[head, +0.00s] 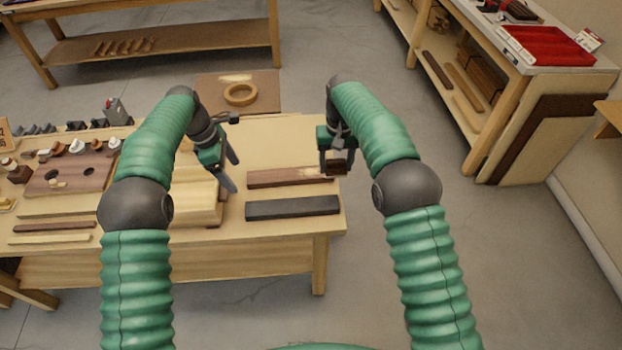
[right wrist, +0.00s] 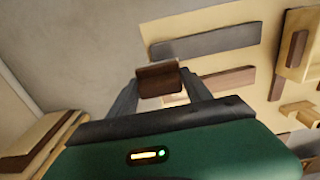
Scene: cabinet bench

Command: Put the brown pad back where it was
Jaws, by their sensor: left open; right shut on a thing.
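The brown pad (right wrist: 160,80) is a small dark brown block between the fingers of my right gripper (right wrist: 163,84) in the right wrist view. In the head view the pad (head: 336,167) hangs under my right gripper (head: 335,160), at the bench's right edge, near the end of a reddish-brown board (head: 290,178). The gripper is shut on it. I cannot tell how high it is above the bench. My left gripper (head: 230,173) is open and empty, above the bench near a pale wooden block (head: 197,203).
A black board (head: 292,208) lies in front of the reddish-brown board. A brown panel with a wooden ring (head: 240,95) is at the bench's back. A board with holes (head: 70,174) and small parts fill the left side. A shelf unit with a red tray (head: 548,46) stands at right.

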